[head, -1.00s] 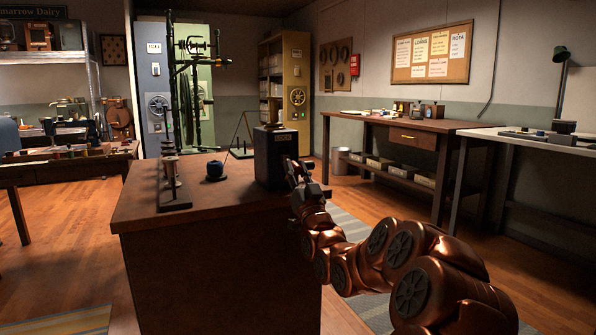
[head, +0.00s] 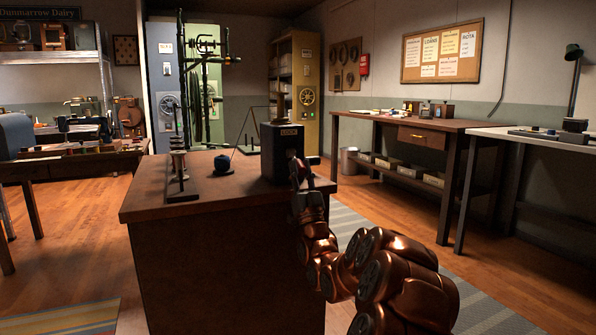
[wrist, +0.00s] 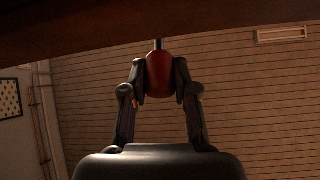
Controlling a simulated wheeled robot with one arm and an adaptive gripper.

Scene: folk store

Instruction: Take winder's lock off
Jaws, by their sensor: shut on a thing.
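The winder is a dark upright box (head: 281,153) with a label reading LOCK on its upper front. It stands at the right end of the brown counter (head: 235,208). My gripper (head: 299,172) is at the lower right of the box in the head view, overlapping the box's edge. In the wrist view, the fingers of my gripper (wrist: 159,80) are closed on both sides of a rounded red knob (wrist: 159,72). A short dark stem joins the knob to a dark brown surface above. The knob is hard to make out in the head view.
A long workbench (head: 440,126) is at the right wall.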

